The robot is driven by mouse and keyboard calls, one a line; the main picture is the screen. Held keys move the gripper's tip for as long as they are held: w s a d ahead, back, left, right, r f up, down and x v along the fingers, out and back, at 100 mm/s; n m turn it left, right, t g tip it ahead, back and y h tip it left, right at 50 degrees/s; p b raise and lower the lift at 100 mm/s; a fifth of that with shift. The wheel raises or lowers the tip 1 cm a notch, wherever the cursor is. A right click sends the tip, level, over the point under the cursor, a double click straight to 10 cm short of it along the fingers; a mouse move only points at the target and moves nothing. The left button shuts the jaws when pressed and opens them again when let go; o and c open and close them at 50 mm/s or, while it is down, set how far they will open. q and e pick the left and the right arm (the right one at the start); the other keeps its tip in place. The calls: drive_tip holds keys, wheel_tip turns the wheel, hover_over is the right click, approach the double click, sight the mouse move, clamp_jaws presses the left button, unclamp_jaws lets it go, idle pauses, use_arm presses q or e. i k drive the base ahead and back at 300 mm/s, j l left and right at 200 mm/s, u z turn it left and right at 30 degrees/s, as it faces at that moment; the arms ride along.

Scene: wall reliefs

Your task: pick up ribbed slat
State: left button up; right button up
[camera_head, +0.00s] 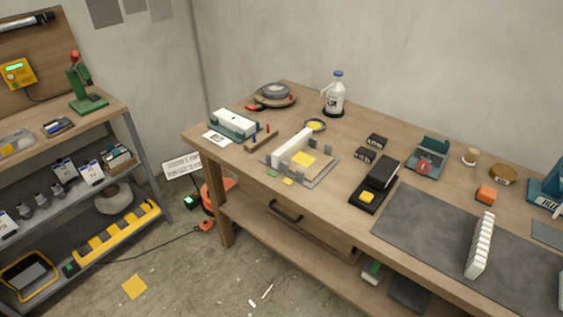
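A white ribbed slat (480,245) is near the right side of the view, on the dark grey mat (420,230) on the wooden workbench. Its long side runs toward the front of the bench, and notches show along one edge. It looks to be standing on edge. Nothing touches it except the mat. Neither of my grippers shows in this view.
A grey fixture (325,174) with a white bar (292,146) stands mid-bench. A black stapler-like device (375,185) is left of the mat. A shelf unit (130,137) stands left.

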sight(476, 264)
drive_tip(key=k+l, duration=0.1)
drive_tip(key=l, duration=1.75)
drive_tip(key=k+z, duration=0.05)
